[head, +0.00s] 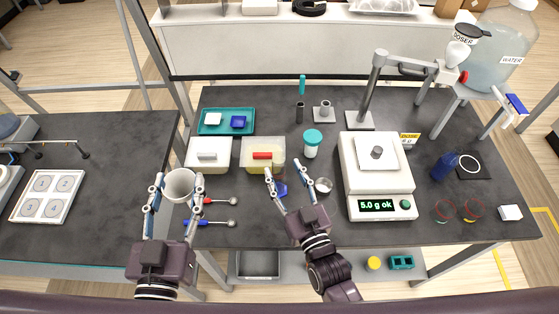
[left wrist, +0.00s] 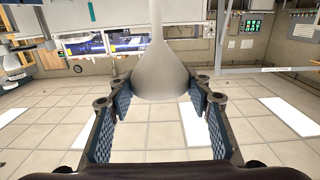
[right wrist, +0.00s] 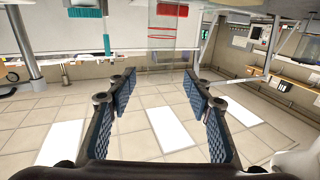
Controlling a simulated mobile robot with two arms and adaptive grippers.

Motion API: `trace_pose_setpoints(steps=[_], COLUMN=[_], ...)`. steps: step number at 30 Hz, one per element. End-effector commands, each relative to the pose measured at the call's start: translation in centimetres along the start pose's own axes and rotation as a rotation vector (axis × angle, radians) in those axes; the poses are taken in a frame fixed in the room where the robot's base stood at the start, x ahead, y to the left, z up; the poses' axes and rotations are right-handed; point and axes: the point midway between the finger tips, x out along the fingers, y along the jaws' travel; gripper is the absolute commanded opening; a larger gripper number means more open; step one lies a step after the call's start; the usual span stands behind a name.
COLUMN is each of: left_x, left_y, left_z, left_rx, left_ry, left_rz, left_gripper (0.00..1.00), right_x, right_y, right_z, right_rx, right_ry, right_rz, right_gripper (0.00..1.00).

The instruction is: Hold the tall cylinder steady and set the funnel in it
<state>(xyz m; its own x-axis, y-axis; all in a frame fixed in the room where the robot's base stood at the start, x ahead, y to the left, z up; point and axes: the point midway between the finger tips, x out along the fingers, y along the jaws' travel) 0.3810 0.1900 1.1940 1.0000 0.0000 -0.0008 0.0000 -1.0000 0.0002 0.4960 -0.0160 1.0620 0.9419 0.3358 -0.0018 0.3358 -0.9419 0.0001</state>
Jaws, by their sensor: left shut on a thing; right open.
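The pale grey-white funnel (head: 181,184) is in my left gripper (head: 178,179) at the left side of the bench. Its wide round mouth faces up in the head view. In the left wrist view the funnel (left wrist: 160,76) shows its flared body between the fingers and a narrow stem running to the picture's top edge. My right gripper (head: 287,178) is open above the bench's front middle. In the right wrist view nothing lies between its fingers (right wrist: 159,84).
Red-handled and blue-handled spoons (head: 221,200) lie between my grippers. White (head: 208,154) and yellowish (head: 263,153) tubs stand behind. A small metal cup (head: 323,185) is right of my right gripper, then the scale (head: 378,178) reading "5.0 g ok". A teal-lidded jar (head: 312,145) stands further back.

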Motion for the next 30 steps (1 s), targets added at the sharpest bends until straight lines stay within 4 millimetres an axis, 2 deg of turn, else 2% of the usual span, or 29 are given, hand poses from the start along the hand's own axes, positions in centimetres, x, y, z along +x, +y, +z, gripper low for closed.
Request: trace_pose_setpoints(steps=[3, 9, 15, 24, 30], left_x=[0.0, 0.0, 0.0, 0.0, 0.0], left_y=[0.0, 0.0, 0.0, 0.0, 0.0], left_z=[0.0, 0.0, 0.0, 0.0, 0.0], left_rx=[0.0, 0.0, 0.0, 0.0, 0.0], left_ry=[0.0, 0.0, 0.0, 0.0, 0.0], left_rz=[0.0, 0.0, 0.0, 0.0, 0.0], left_gripper=[0.34, 0.34, 0.34, 0.34, 0.34], right_x=[-2.8, -6.0, -7.2, -7.3, -8.8], right_y=[0.0, 0.0, 0.0, 0.0, 0.0], right_z=[0.1, 0.1, -0.1, 0.0, -0.1], right_rx=[0.0, 0.0, 0.0, 0.0, 0.0], right_ry=[-0.004, -0.002, 0.001, 0.001, 0.001], right_rz=[-0.001, 0.0, 0.0, 0.0, 0.0], right_gripper=[0.47, 0.47, 0.47, 0.48, 0.48])
